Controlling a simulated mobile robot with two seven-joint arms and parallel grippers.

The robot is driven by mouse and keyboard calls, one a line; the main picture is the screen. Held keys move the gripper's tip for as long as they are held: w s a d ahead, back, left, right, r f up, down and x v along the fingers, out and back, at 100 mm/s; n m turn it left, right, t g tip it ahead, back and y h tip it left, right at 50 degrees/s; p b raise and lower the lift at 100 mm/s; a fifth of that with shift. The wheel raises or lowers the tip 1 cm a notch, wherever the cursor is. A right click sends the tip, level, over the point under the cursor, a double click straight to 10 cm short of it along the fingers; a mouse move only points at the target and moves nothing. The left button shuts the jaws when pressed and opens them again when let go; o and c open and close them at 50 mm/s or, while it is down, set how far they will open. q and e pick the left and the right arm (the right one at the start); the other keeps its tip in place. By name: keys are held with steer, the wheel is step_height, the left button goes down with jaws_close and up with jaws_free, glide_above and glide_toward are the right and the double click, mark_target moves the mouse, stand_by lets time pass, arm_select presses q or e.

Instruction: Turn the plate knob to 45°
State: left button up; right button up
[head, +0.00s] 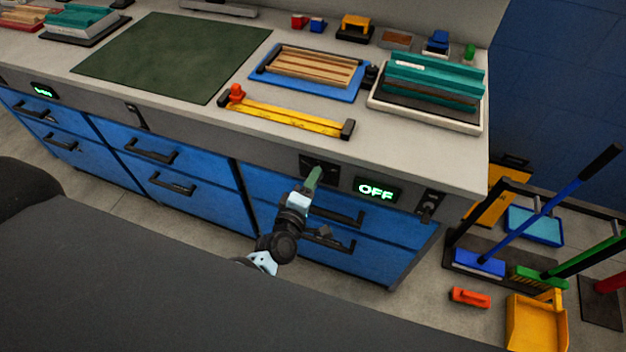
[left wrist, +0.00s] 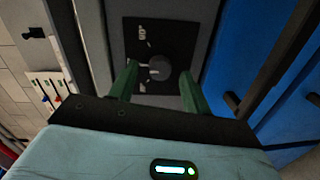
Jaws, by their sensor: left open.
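The plate knob is a round dark grey knob (left wrist: 158,70) with a pale pointer mark, set on a black square plate on the bench's front panel. In the head view the black knob plate (head: 318,168) is partly hidden behind my gripper. A display (head: 377,189) to its right reads OFF in green. My left gripper (head: 314,177) is in front of the plate. In the left wrist view its two green fingers (left wrist: 160,85) are open, one on each side of the knob; I cannot tell whether they touch it. My right gripper is not in view.
Blue drawers with black handles (head: 335,215) lie below the panel. A black switch (head: 428,205) is right of the display. The bench top holds a teal sandwich press (head: 432,85), a blue tray (head: 276,84) and a yellow bar (head: 290,115). Cleaning tools stand on the floor at right.

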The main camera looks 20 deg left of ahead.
arm_select(q)
steer(key=s, duration=0.6)
steer(key=shift+s+a+r, duration=0.25)
steer(key=shift+s+r, duration=0.05)
steer(key=shift+s, duration=0.1)
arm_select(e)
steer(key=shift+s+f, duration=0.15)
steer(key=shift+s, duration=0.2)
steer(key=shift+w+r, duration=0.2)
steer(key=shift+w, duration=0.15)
